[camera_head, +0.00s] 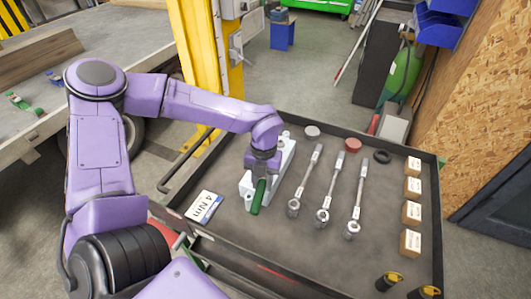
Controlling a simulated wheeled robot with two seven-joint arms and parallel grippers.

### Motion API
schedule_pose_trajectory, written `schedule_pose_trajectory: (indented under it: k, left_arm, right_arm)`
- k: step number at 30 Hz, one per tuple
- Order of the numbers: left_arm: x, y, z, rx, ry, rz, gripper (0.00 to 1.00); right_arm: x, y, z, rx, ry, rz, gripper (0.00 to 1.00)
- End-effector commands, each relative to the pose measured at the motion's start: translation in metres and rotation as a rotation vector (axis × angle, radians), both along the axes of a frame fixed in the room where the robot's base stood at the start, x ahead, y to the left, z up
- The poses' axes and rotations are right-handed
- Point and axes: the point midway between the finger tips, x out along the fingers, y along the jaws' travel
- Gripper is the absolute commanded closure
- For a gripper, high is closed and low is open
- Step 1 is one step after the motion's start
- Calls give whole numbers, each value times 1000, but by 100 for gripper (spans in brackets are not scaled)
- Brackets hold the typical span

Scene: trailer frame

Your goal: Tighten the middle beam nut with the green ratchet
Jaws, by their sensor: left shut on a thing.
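My left arm reaches over the tool cart from the left. Its gripper (261,170) points down and is shut on the green ratchet, at the left of the cart top. The ratchet's green handle (258,198) sticks out below the fingers toward the near side. The rest of the ratchet is hidden by the gripper. The handle is above or beside a white metal holder (246,190); I cannot tell whether they touch. I cannot make out the middle beam nut. My right gripper is not in view.
The dark cart tray (325,247) holds several metal wrenches (331,187), a "4 Nm" card (204,207), small boxes (411,214) and black-and-yellow items (388,281). A yellow post (205,50) stands behind. A trailer bed (130,45) is at left. The tray's near middle is clear.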

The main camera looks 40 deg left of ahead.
Motion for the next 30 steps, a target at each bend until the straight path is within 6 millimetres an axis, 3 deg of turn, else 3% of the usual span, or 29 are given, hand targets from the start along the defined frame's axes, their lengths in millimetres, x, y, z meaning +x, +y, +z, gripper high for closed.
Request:
schedule_pose_trajectory:
  k: [6, 15, 26, 30]
  left_arm:
    - [0, 0, 1, 0, -1, -3, 100]
    - [-6, 15, 4, 0, 0, -128, 100]
    - [-7, 18, 0, 0, -1, -154, 100]
    - [-8, 24, 4, -1, -1, -198, 100]
  right_arm:
    - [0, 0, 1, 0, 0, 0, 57]
    - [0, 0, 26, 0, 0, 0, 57]
    - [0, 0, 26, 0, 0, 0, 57]
    - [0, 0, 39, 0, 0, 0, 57]
